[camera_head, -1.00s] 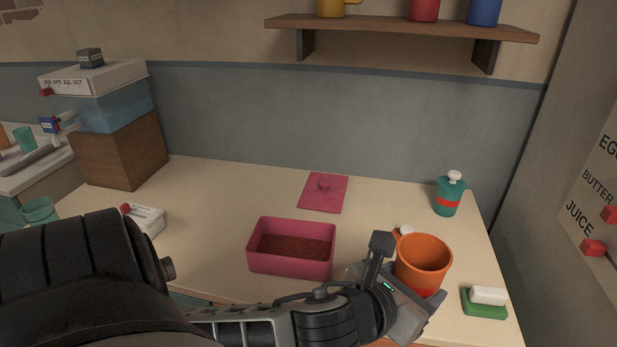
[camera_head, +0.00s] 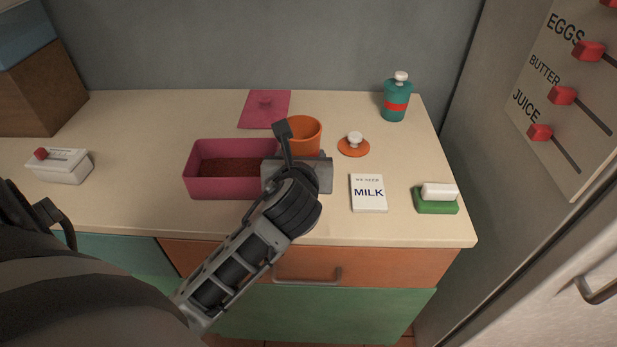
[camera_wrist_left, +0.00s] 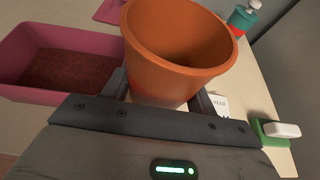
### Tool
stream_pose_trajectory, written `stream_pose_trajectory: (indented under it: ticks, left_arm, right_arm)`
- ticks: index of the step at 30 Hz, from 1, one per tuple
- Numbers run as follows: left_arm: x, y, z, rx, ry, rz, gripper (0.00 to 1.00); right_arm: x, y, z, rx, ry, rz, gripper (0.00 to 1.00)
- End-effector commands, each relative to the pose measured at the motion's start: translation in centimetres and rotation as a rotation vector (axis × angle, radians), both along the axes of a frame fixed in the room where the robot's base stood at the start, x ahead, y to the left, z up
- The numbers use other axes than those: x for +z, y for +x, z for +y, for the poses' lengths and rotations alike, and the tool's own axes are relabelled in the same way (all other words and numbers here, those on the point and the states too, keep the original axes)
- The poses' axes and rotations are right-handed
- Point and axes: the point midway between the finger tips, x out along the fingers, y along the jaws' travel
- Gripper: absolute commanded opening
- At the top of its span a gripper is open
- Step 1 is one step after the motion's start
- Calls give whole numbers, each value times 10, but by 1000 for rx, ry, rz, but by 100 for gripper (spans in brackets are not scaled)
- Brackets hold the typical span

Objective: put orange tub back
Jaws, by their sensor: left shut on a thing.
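The orange tub (camera_head: 303,131) is open-topped and stands just right of the pink tub's back right corner in the head view. In the left wrist view the orange tub (camera_wrist_left: 178,48) fills the space between the fingers, and its visible inside looks empty. My left gripper (camera_head: 299,158) is shut on it, with a finger on each side (camera_wrist_left: 163,97). The gripper hides the tub's lower part, so I cannot tell whether it touches the counter. An orange lid with a white knob (camera_head: 353,147) lies to its right. My right gripper is not in view.
The pink tub (camera_head: 192,176) with dark red contents is close on the left. A pink lid (camera_head: 265,108) lies behind. A milk card (camera_head: 368,193), a green sponge dish (camera_head: 436,205) and a teal bottle (camera_head: 396,102) are to the right. A white timer-like box (camera_head: 60,168) is far left.

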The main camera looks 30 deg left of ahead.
Motion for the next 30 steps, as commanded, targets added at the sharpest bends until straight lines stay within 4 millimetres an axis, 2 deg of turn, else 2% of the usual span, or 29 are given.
stream_pose_trajectory:
  ticks: [1,7,12,18,30]
  left_arm:
    - [-16,7,2,1,-2,6,23]
    - [-42,30,6,0,-1,4,23]
    - [-52,38,8,-1,-2,2,23]
    - [-80,39,8,-1,-3,5,23]
    - [-85,39,8,-3,-1,4,23]
  right_arm:
    - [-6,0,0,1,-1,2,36]
    - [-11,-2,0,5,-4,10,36]
    - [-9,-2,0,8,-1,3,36]
    - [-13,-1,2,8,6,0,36]
    - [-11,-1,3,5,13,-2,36]
